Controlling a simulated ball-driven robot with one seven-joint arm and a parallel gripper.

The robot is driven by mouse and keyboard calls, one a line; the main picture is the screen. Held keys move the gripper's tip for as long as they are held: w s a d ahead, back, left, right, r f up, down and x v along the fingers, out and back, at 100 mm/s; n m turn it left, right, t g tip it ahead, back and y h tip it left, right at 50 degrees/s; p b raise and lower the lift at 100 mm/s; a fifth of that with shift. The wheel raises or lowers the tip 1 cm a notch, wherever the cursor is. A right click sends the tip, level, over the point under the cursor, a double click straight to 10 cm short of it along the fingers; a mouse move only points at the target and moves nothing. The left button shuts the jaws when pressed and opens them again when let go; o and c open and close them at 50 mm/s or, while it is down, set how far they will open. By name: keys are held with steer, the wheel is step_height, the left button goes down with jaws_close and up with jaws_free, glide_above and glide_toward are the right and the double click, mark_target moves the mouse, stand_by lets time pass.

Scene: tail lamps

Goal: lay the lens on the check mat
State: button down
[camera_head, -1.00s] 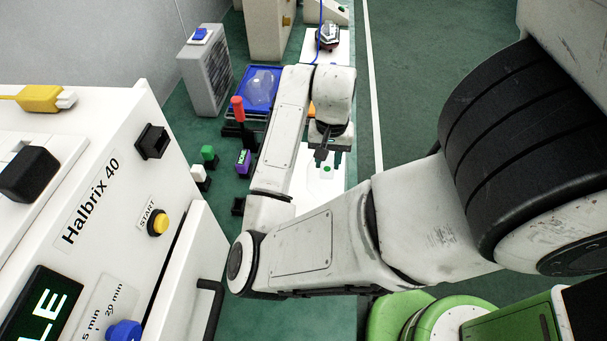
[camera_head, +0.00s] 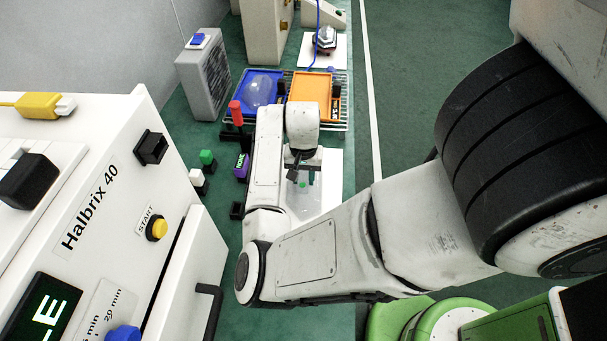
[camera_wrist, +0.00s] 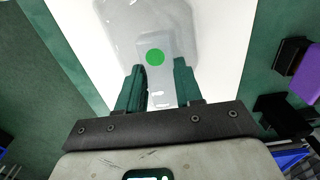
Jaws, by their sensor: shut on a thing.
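The lens (camera_wrist: 172,22) is a clear, greyish piece with a green dot on its narrow tab; it also shows faintly in the head view (camera_head: 304,203). My gripper (camera_wrist: 160,85) is shut on the tab, with one dark green finger on each side. In the head view my gripper (camera_head: 301,174) is over the white check mat (camera_head: 333,172), pointing down. The mat (camera_wrist: 226,45) spreads behind the lens in the wrist view. I cannot tell whether the lens touches the mat or is just above it.
A blue tray (camera_head: 245,101) with another clear lens (camera_head: 262,91) and an orange tray (camera_head: 312,86) sit on a rack beyond the mat. Small blocks and a red-topped post (camera_head: 236,112) stand to the left. The white Halbrix machine (camera_head: 110,170) fills the near left.

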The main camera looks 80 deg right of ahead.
steer(key=shift+f, duration=0.1)
steer(key=c, duration=0.7)
jaws_free()
steer(key=shift+c, duration=0.2)
